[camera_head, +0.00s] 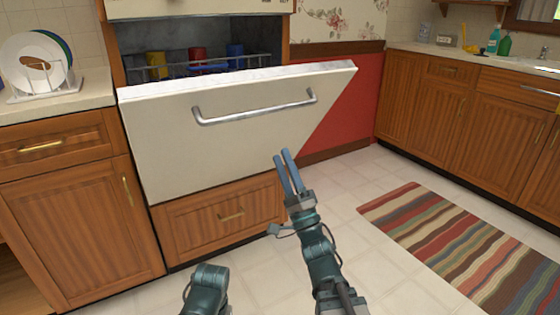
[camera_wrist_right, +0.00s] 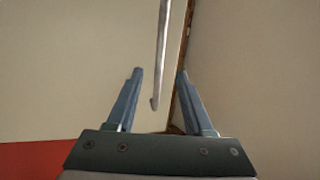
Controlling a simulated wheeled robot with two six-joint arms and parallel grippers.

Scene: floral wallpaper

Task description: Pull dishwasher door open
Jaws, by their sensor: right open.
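The cream dishwasher door (camera_head: 215,145) is tilted partly open, its top edge leaning out from the cabinet. A curved metal handle (camera_head: 255,112) runs across its outer face. My right gripper (camera_head: 287,170) is in front of the door, below the handle's right part, and appears apart from it. In the right wrist view the gripper (camera_wrist_right: 160,100) is open and empty, and the handle (camera_wrist_right: 162,60) shows beyond and between the fingers. Inside the dishwasher, a rack (camera_head: 200,68) with yellow, red and blue cups shows above the door. My left gripper is not visible.
A wooden drawer (camera_head: 222,217) is below the door. Wooden cabinets (camera_head: 75,215) stand at the left, with a plate rack on the counter above. A striped rug (camera_head: 450,245) lies on the tiled floor at the right. Floor between the rug and dishwasher is clear.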

